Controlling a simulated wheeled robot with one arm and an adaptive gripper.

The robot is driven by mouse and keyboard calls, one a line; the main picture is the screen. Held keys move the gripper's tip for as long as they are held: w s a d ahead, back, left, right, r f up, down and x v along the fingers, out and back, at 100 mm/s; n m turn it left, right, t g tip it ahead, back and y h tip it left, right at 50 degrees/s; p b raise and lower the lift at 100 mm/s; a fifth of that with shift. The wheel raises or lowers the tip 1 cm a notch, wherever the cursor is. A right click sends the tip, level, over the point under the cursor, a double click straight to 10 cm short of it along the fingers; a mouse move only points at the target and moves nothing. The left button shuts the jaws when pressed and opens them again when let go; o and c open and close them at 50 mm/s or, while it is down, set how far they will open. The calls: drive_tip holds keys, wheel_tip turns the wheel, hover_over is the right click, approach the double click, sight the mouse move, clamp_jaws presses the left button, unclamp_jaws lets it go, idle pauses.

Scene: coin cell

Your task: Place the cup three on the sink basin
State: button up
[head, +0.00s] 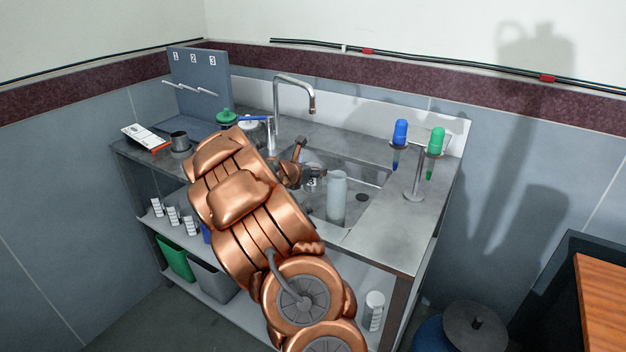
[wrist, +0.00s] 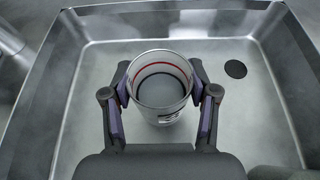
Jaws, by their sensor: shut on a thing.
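In the wrist view a white cup (wrist: 160,112) with a red line inside its rim and dark marks on its side sits between the two fingers of my gripper (wrist: 160,92). The fingers are shut on it from left and right, and its open top faces the camera. Its number cannot be read. The sink basin (wrist: 95,75) lies beneath the cup; whether the cup touches the floor is unclear. In the head view my arm hides most of the gripper (head: 311,178) and cup, which are over the basin (head: 366,184).
A pale translucent cylinder (head: 337,196) stands in the basin's right part in the head view. The faucet (head: 293,80) rises behind. A rack (head: 417,170) with blue and green-capped items stands to the right. Several white cups (head: 173,215) are on the lower shelf.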

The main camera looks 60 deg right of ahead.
drive_tip(key=shift+f, duration=1.45)
drive_tip(key=shift+f, duration=0.15)
drive_tip(key=o, duration=1.6)
drive_tip(key=shift+c, duration=0.2)
drive_tip(key=shift+a+r, duration=0.1)
drive_tip(key=shift+r, duration=0.15)
drive_tip(key=v, duration=1.1)
drive_tip(key=shift+a+r, duration=0.2)
drive_tip(key=shift+a, duration=0.15)
